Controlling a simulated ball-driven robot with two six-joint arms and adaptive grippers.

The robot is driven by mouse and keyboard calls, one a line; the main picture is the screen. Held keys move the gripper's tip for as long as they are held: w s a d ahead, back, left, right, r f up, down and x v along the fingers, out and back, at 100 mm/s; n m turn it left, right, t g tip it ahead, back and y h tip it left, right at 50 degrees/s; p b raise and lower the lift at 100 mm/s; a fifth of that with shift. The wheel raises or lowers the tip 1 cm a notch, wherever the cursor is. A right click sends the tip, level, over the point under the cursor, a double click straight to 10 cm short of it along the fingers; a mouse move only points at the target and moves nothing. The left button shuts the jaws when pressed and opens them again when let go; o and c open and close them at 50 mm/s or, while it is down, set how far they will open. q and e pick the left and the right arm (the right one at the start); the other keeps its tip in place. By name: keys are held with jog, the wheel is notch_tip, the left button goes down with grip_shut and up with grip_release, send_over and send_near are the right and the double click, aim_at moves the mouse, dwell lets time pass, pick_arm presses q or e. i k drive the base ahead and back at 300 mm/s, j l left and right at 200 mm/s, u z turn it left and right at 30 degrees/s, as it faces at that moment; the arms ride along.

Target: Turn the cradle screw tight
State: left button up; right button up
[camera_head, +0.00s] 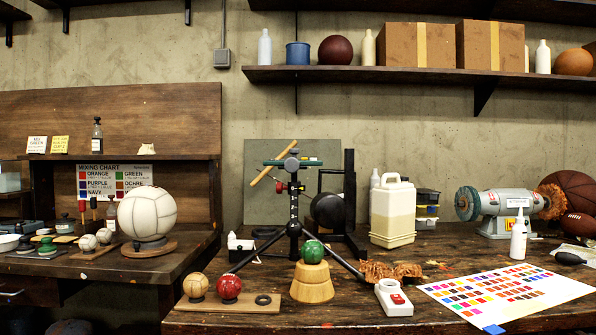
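Neither of my grippers shows in the head view. No part is clearly recognisable as the cradle screw. A black tripod stand (293,222) is upright on the right bench, with a grey head, a slanted wooden rod (274,163) and a small red part (281,187) on its post. Behind it a dark frame (350,190) stands beside a round black form (328,210). A white panelled ball (147,212) rests in a dark support on a round wooden base (149,248) on the left bench. Whether any screw is tight cannot be told.
A green ball (313,251) sits on a wooden block (312,283). A cream ball (195,286) and red ball (229,287) share a low board. A white jug (392,213), white device (394,298), grinder (508,203) and colour chart (508,293) occupy the right bench.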

aim_at(292, 165)
jog(key=i+l+u, duration=0.7)
jog(key=i+l, duration=0.2)
jog(key=l, duration=0.1)
